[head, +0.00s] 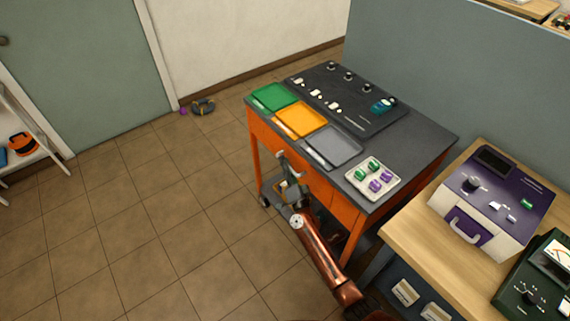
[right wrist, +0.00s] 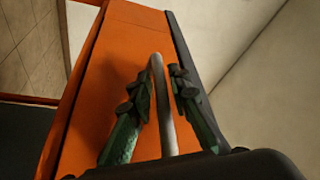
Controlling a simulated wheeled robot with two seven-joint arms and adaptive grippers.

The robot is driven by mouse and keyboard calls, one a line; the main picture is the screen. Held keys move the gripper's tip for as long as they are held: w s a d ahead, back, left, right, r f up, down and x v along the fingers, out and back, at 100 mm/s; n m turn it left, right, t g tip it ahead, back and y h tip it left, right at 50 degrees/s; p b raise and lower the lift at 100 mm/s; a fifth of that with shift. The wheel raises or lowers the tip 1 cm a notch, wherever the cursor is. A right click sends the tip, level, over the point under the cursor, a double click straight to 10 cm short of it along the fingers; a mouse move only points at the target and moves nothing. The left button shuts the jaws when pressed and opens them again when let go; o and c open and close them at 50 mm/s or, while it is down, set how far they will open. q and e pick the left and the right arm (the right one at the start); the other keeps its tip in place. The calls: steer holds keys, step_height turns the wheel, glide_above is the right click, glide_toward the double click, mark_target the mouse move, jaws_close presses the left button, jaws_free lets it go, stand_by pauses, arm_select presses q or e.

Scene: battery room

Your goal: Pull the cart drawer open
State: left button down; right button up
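The orange cart (head: 335,208) with a dark top stands in the middle of the head view. Its orange drawer front (right wrist: 118,75) fills much of the right wrist view and looks flush with the cart. A grey bar handle (right wrist: 165,110) sticks out from it. My right gripper (head: 284,160) is at the cart's front side, and its arm hides part of that side. In the right wrist view its green fingers (right wrist: 161,82) stand on either side of the handle, with narrow gaps visible. The handle cannot be made out in the head view. My left gripper is out of view.
Green (head: 274,97), orange (head: 301,119) and grey (head: 334,146) trays and a dark panel (head: 345,90) lie on the cart top. A wooden bench (head: 413,238) with a purple device (head: 495,195) stands close on the right. The floor (head: 130,230) left of the cart is clear.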

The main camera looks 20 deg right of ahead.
steer(key=shift+c, duration=0.4)
jaws_close()
